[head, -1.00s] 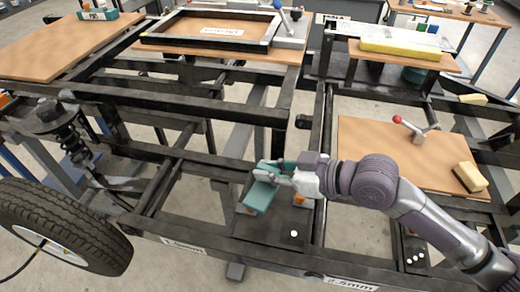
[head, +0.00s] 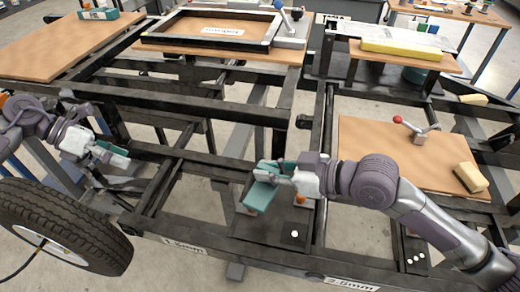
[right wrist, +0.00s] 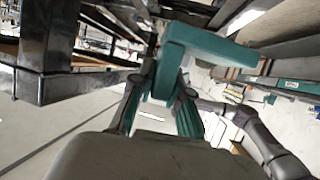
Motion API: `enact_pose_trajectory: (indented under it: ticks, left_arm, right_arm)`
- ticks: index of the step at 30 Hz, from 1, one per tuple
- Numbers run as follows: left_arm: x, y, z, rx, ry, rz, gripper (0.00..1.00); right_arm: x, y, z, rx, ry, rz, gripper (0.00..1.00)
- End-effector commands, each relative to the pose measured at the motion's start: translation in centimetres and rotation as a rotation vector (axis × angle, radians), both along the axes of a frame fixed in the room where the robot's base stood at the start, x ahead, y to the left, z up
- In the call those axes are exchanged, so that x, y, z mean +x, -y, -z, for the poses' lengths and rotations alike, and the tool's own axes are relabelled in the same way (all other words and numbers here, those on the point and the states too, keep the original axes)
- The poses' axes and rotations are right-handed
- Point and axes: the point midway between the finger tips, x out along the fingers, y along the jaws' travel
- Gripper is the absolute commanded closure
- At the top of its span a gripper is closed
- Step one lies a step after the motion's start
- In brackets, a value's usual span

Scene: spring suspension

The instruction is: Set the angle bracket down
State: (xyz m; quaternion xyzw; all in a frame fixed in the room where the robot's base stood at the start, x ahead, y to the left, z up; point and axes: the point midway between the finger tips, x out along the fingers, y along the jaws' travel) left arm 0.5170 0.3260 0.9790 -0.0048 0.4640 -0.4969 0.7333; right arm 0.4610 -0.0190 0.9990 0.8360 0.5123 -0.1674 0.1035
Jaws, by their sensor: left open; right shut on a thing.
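The teal angle bracket (head: 260,198) is held in my right gripper (head: 273,174), over a dark plate (head: 268,236) on the black frame. I cannot tell whether the bracket touches the plate. In the right wrist view the bracket (right wrist: 200,48) shows as a teal L-shape between the two fingers (right wrist: 160,108), which are shut on it. My left gripper (head: 118,156) is at the left of the head view, open and empty, over the frame's left side and well apart from the bracket.
The black frame (head: 210,92) has several crossing rails with open gaps between them. A tyre (head: 65,225) stands at the lower left. A wooden board (head: 375,150) at the right carries a red-knobbed lever (head: 418,132) and a yellow sponge (head: 470,177). A white-dotted plate (head: 412,248) lies lower right.

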Motion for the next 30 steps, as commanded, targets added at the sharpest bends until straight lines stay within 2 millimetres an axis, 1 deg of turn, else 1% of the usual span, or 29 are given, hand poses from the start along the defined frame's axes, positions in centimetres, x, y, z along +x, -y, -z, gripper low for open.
enact_pose_trajectory:
  ticks: [1,2,3,5,6,8,9,11,12,14,15,18,21,22,25,28,30]
  left_arm:
    - [0.3,3.4,-0.8,0.002,0.084,0.147,0.19]
    - [0.3,5.2,-1.2,0.008,0.135,0.236,0.19]
    - [0.2,7.5,-1.7,0.016,0.204,0.357,0.19]
    - [-0.1,11.0,-2.7,0.03,0.314,0.547,0.19]
    - [-0.4,13.2,-3.4,0.041,0.391,0.677,0.19]
    - [-1.1,16.6,-4.6,0.059,0.509,0.884,0.19]
    - [-1.6,18.8,-5.4,0.073,0.591,1.03,0.19]
    - [-2.7,21.9,-6.7,0.099,0.716,1.263,0.19]
    - [-3.5,23.8,-7.5,0.119,0.797,1.425,0.19]
    - [-4.8,26.5,-8.7,0.152,0.91,1.675,0.19]
    - [-5.7,27.9,-9.3,0.174,0.972,1.835,0.19]
    - [-7.4,30.4,-10.6,0.223,1.077,2.179,0.19]
    - [-8.6,31.7,-11.3,0.256,1.123,2.428,0.19]
    - [-8.9,32.0,-11.4,0.262,1.129,2.483,0.19]
    - [-9.3,32.5,-11.6,0.277,1.137,2.602,0.19]
    - [-9.5,32.6,-11.2,0.277,1.138,2.641,0.19]
    - [-9.5,32.6,-10.4,0.277,1.137,2.644,0.19]
  right_arm:
    - [0.0,0.0,-0.1,0.001,0.002,0.0,1.0]
    - [0.0,0.0,-0.1,0.001,0.002,0.0,1.0]
    - [0.0,0.0,-0.1,0.001,0.002,0.0,1.0]
    - [0.0,0.0,-0.1,0.002,0.001,0.0,1.0]
    - [0.0,0.0,-0.1,0.001,0.002,0.0,1.0]
    - [0.0,0.0,-0.1,0.001,0.002,0.0,1.0]
    - [0.0,0.0,-0.1,0.002,0.001,0.0,1.0]
    - [0.0,0.0,-0.1,0.001,0.002,0.0,1.0]
    - [0.0,0.0,-0.1,0.001,0.002,0.0,1.0]
    - [0.0,0.0,-0.1,0.001,0.002,0.0,1.0]
    - [0.0,0.0,-0.1,0.001,0.002,0.0,1.0]
    - [0.0,0.0,-0.1,0.002,0.001,0.0,1.0]
    - [0.0,0.0,-0.1,0.002,0.001,0.0,1.0]
    - [0.0,0.0,-0.1,0.001,0.002,0.0,1.0]
    - [0.0,0.0,-0.1,0.001,0.002,0.0,1.0]
    - [0.0,0.0,-0.1,0.002,0.001,0.0,1.0]
    - [0.0,0.0,-0.1,0.001,0.002,0.0,1.0]
